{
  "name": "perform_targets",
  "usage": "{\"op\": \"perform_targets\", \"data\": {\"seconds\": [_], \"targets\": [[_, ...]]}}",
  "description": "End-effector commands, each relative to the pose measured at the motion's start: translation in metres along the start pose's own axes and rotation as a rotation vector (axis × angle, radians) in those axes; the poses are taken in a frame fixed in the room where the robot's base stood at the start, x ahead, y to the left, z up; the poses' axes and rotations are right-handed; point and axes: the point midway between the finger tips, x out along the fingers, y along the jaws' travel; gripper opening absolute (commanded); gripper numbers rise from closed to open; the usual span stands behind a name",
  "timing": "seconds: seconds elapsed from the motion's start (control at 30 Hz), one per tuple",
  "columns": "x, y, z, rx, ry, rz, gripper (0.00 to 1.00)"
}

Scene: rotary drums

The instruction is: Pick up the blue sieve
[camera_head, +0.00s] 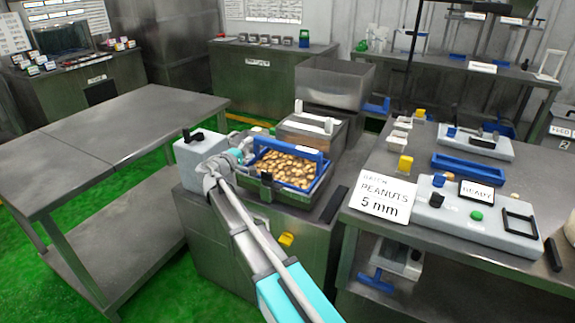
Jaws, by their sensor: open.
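The blue sieve (290,148) sits on the grey machine in the middle of the camera_head view. It has a blue rim and a raised blue bar along its far side, and it holds many tan peanuts (285,168). My arm reaches up from the bottom, and my gripper (244,150) is at the sieve's left edge, close to the left end of the blue bar. It is open. The fingertips are small and partly hidden, so I cannot tell whether they touch the sieve.
A white box with a black handle (193,136) stands just left of my wrist. A metal hopper (333,83) is behind the sieve. The right table carries a "PEANUTS 5 mm" sign (383,196), a control panel and a blue tray (467,168). The left table (110,125) is bare.

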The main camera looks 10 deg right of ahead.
Motion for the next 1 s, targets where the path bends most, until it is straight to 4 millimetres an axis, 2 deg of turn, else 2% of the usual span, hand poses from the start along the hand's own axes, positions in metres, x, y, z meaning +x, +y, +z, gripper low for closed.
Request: {"op": "perform_targets", "data": {"seconds": [0.2, 0.67, 1.0], "targets": [[0.017, 0.000, 0.000, 0.000, 0.000, 0.000, 0.77], [0.022, 0.000, 0.001, 0.000, -0.001, 0.000, 0.77], [0.059, 0.000, 0.000, 0.000, -0.003, 0.000, 0.77]]}}
